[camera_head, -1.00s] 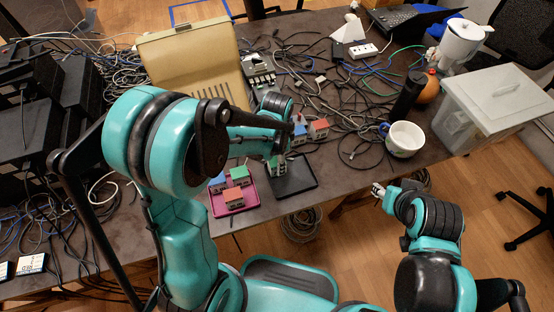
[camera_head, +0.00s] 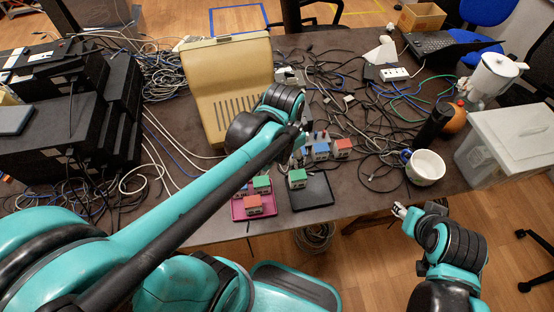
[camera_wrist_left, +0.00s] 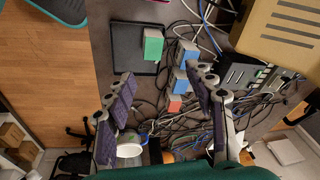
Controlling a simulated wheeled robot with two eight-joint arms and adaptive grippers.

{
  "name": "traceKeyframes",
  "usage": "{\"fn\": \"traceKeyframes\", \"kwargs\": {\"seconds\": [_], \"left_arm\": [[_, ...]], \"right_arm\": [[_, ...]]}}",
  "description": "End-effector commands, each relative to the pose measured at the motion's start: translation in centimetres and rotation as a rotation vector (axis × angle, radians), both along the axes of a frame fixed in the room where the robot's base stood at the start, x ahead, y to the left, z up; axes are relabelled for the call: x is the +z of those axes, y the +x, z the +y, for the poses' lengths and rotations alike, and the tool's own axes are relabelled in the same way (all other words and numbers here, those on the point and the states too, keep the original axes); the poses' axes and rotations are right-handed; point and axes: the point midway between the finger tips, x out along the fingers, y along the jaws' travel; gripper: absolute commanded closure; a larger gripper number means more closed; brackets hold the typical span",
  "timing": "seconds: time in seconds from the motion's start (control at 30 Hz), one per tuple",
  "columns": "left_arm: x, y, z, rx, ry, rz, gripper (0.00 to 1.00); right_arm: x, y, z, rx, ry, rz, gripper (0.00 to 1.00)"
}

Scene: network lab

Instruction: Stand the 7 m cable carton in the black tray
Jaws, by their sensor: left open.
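A small carton with a green top (camera_head: 297,178) stands upright on the black tray (camera_head: 318,193), near its left edge in the head view. The wrist view also shows this carton (camera_wrist_left: 153,46) and the tray (camera_wrist_left: 129,62). Labels are too small to read, so I cannot tell which carton is the 7 m one. My left gripper (camera_head: 301,137) is beyond the tray, near other cartons.
A blue-topped carton (camera_head: 320,150) and a red-topped one (camera_head: 343,146) stand behind the tray among loose cables. A pink tray (camera_head: 239,211) at left holds several cartons. A white mug (camera_head: 425,167) stands right. A beige case (camera_head: 228,85) stands behind my left arm.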

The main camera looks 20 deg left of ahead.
Motion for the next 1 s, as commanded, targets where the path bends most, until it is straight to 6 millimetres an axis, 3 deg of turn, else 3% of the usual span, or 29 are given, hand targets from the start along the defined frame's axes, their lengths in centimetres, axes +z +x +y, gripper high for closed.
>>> {"fn": "traceKeyframes", "kwargs": {"seconds": [0.03, 0.2, 0.4, 1.0], "left_arm": [[0.7, -1.4, 0.5, 0.076, -0.02, -0.049, 0.46], [2.3, -4.3, 1.8, 0.336, -0.115, -0.22, 0.46], [2.7, -6.3, 2.5, 0.524, -0.211, -0.344, 0.46], [2.8, -6.6, 2.7, 0.572, -0.24, -0.376, 0.46]], "right_arm": [[0.0, 0.0, 0.0, 0.0, 0.0, 0.0, 0.58], [0.0, 0.0, 0.0, 0.0, 0.0, 0.0, 0.58], [0.0, 0.0, 0.0, 0.0, 0.0, 0.0, 0.58], [0.0, 0.0, 0.0, 0.0, 0.0, 0.0, 0.58]]}}
